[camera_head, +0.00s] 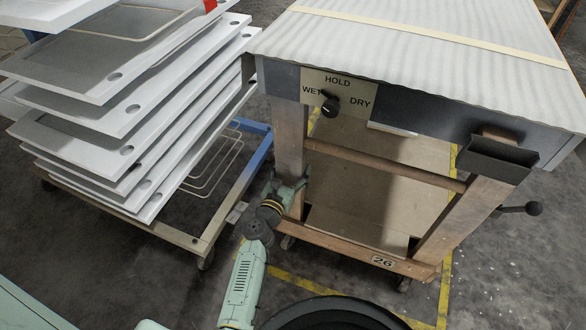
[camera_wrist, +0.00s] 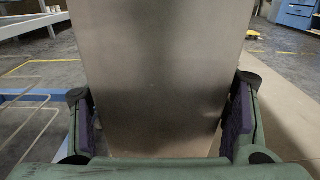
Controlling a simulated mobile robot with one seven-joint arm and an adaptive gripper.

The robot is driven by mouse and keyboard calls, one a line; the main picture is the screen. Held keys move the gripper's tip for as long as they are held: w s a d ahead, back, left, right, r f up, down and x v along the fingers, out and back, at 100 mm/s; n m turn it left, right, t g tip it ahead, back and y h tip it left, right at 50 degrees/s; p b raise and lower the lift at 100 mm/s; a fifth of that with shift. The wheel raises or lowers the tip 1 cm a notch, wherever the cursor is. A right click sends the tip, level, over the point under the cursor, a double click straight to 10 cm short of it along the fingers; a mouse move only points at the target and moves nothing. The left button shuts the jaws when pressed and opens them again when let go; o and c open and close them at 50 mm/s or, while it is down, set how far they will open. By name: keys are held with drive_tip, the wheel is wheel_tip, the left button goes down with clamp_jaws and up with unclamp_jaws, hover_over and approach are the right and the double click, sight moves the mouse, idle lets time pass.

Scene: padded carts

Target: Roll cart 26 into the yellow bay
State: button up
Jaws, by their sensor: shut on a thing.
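Cart 26 (camera_head: 350,256) is a wooden-framed cart with a striped padded top (camera_head: 430,50) and a "26" label (camera_head: 383,261) on its lower front rail. In the wrist view the post (camera_wrist: 155,70) fills the middle, between my two purple-padded fingers (camera_wrist: 160,118). Yellow floor lines (camera_head: 300,286) run past the cart's near left and along its right side (camera_head: 444,297). The cart hides much of the marked area, so I cannot tell whether all its wheels are inside.
A rack of white panels (camera_head: 120,115) on a wood and blue frame (camera_head: 175,236) stands close on the left. A panel with a WET/HOLD/DRY knob (camera_head: 330,106) and a dark holder (camera_head: 500,160) are on the cart's front. A black-knobbed lever (camera_head: 533,208) sticks out right, over clear floor.

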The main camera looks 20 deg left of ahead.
sight(292, 146)
drive_tip(key=o, duration=1.5)
drive_tip(key=shift+d, duration=0.1)
drive_tip(key=shift+c, duration=0.2)
drive_tip(key=o, duration=0.5)
drive_tip(key=shift+a, duration=0.2)
drive_tip(key=shift+o, duration=0.2)
wheel_tip(292, 146, up, 10)
drive_tip(key=shift+c, duration=0.4)
